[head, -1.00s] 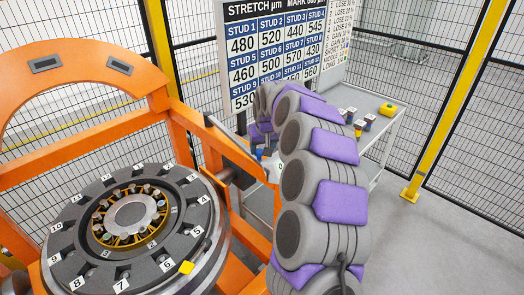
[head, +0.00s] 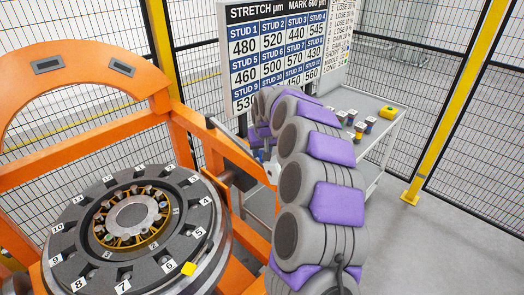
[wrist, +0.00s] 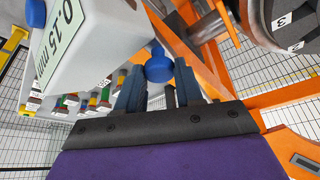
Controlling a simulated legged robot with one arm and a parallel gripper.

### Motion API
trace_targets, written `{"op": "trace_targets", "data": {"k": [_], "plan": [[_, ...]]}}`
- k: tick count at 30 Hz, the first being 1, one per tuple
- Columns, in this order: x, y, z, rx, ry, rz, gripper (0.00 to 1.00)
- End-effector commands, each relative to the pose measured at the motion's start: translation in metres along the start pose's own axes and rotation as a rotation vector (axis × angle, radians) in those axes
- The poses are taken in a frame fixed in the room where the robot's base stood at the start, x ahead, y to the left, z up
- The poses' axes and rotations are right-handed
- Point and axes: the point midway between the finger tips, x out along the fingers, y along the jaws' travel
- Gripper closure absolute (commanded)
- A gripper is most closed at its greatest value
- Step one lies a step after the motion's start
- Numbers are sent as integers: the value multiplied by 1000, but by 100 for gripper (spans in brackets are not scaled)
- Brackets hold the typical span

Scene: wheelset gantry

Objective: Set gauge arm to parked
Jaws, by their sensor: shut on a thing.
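A round blue knob (wrist: 158,66) shows in the wrist view between the two dark blue-grey fingers of my gripper (wrist: 158,78). The fingers are shut on it. I take this knob to be the handle of the gauge arm; the rest of that arm is mostly hidden. A pale grey block (wrist: 95,45) marked "0.15 mm" is close to the left of the knob. In the head view my own grey and purple arm hides most of the gripper and knob area, beside the orange frame.
The round stud-numbered wheel assembly (head: 135,235) sits at left in the orange frame (head: 60,55). A stretch board (head: 275,60) stands behind. A grey bench (head: 390,120) holds small coloured blocks and a yellow item (head: 388,112). Mesh fencing surrounds the place; floor at right is clear.

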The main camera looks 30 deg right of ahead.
Motion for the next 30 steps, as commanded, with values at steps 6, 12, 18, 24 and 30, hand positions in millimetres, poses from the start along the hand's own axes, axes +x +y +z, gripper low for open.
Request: {"op": "trace_targets", "data": {"k": [6,12,18,24,30], "plan": [[1,2,0,-2,-1,-2,100],[0,8,-5,-14,-2,-9,100],[2,32,-17,-71,-2,-34,100],[9,54,-28,-130,-1,-57,100],[12,64,-31,-159,1,-66,100]]}}
